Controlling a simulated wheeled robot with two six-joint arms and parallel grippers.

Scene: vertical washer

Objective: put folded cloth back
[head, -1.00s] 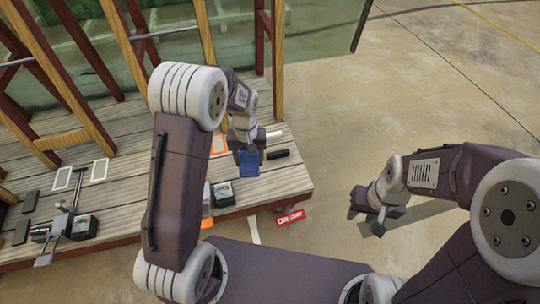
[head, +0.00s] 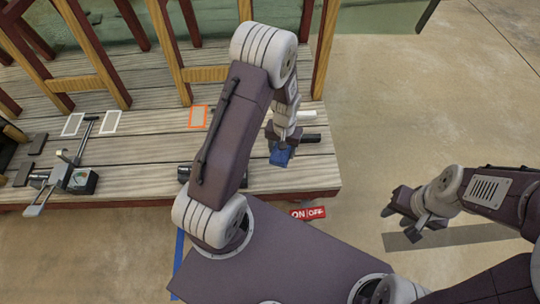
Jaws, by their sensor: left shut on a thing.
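A blue folded cloth (head: 281,156) is in my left gripper (head: 281,143), which is shut on it and holds it over the right part of the wooden plank table (head: 130,165). I cannot tell whether the cloth touches the planks. An orange-outlined rectangle (head: 198,117) is marked on the table, to the left of the cloth and farther back. My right gripper (head: 403,216) is empty over the floor at the right, away from the table; whether its jaws are open is not clear.
White-outlined rectangles (head: 110,123) and dark pads lie at the left of the table, near a metal clamp-like tool (head: 62,180). A black object (head: 310,138) lies right of the cloth. Wooden frames stand along the back. A red sign (head: 307,213) is at the front edge.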

